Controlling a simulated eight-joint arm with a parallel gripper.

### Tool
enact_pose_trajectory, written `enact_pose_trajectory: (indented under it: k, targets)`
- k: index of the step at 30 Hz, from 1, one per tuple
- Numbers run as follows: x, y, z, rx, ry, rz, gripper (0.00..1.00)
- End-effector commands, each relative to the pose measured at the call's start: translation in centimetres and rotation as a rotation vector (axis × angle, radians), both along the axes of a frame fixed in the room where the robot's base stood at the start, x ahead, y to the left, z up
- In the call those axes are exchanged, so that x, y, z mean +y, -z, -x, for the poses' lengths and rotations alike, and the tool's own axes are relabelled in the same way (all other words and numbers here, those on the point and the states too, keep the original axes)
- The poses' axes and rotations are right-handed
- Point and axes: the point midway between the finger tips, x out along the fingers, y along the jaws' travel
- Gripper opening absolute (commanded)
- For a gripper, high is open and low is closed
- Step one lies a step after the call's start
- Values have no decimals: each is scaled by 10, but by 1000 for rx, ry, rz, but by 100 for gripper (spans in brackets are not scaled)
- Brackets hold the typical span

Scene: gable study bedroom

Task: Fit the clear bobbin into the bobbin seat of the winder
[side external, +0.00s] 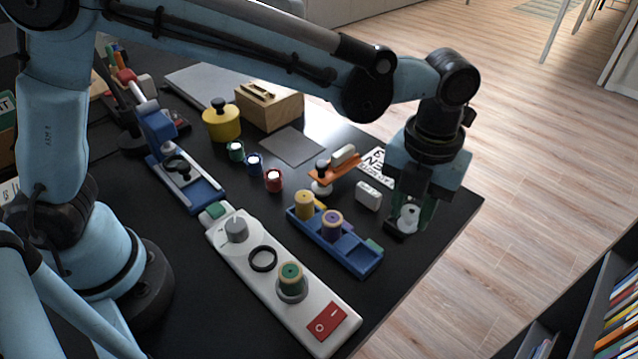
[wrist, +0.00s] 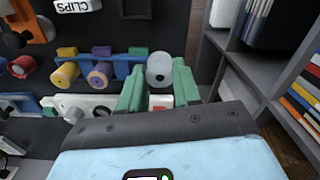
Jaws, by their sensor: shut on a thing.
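My gripper (side external: 412,217) has green fingers shut on the clear bobbin (wrist: 160,70). It holds the bobbin above the table's right end; the bobbin also shows whitish in the side view (side external: 409,216). In the wrist view the bobbin sits between the fingertips (wrist: 159,80). The long white device, which looks like the winder (side external: 222,238), lies left of my gripper and apart from it. It has a grey knob, a black ring (side external: 263,258), a red switch, and a green-and-tan spool (side external: 291,275) on a round grey base. I cannot tell which part is the bobbin seat.
A blue tray (side external: 353,255) with yellow and purple spools lies between my gripper and the white device. A white clips box (side external: 368,195), an orange tool (side external: 334,172) and a small black holder (wrist: 135,9) are nearby. A bookshelf (wrist: 285,85) stands beyond the table edge.

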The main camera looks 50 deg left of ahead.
Motion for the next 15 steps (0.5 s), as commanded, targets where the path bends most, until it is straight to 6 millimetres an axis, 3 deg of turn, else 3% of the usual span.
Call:
enact_pose_trajectory:
  k: [7,15]
  targets:
    - [-20,-22,32,0,2,0,3]
    - [-22,-39,61,0,2,0,3]
